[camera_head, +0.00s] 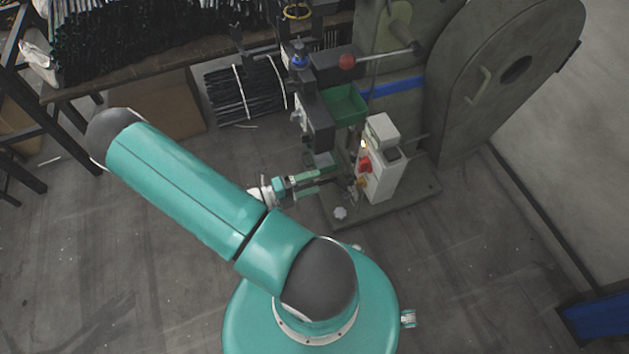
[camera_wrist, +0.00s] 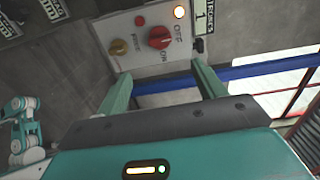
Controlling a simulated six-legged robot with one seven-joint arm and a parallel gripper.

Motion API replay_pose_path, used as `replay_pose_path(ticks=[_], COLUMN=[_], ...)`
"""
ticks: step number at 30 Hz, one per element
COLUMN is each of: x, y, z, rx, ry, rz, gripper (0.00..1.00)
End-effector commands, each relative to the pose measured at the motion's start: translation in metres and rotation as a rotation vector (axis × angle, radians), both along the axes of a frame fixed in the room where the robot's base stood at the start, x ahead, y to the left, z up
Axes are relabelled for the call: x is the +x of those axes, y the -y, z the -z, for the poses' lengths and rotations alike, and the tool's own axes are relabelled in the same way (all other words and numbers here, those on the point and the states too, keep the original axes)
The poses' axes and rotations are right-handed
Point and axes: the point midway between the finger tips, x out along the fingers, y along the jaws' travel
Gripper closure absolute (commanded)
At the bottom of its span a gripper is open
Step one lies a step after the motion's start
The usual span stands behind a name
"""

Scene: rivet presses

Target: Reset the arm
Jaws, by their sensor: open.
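My arm is teal with dark joints and reaches from my base over the floor toward the rivet press (camera_head: 445,90). My gripper (camera_head: 325,184) is beside the press's white control box (camera_head: 380,178), on its left. In the wrist view, my gripper (camera_wrist: 160,85) has its two green fingers spread apart with nothing between them. The control box (camera_wrist: 125,38) lies beyond the fingertips, with a red rotary knob (camera_wrist: 160,37) marked OFF and ON, a small yellow button (camera_wrist: 118,47) and a lit lamp (camera_wrist: 180,12). I cannot tell whether a finger touches the box.
A green bin (camera_head: 345,105) and a red-ball lever (camera_head: 347,62) are on the press near my gripper. A table (camera_head: 120,78) with dark rods stands at the back left. A blue object (camera_head: 597,318) is at the lower right. Open floor lies at the left (camera_head: 80,260).

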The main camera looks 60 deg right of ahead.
Motion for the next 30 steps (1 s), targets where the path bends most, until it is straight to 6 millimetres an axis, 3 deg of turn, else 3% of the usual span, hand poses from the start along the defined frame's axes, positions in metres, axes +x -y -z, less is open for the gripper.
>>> replay_pose_path(ticks=[17,30], x=[0.007,0.069], y=[-0.004,-0.065], z=[-0.006,-0.073], rx=[-0.014,-0.168], ry=[0.065,0.746], rz=[0.018,0.273], gripper=[0.31,0.31])
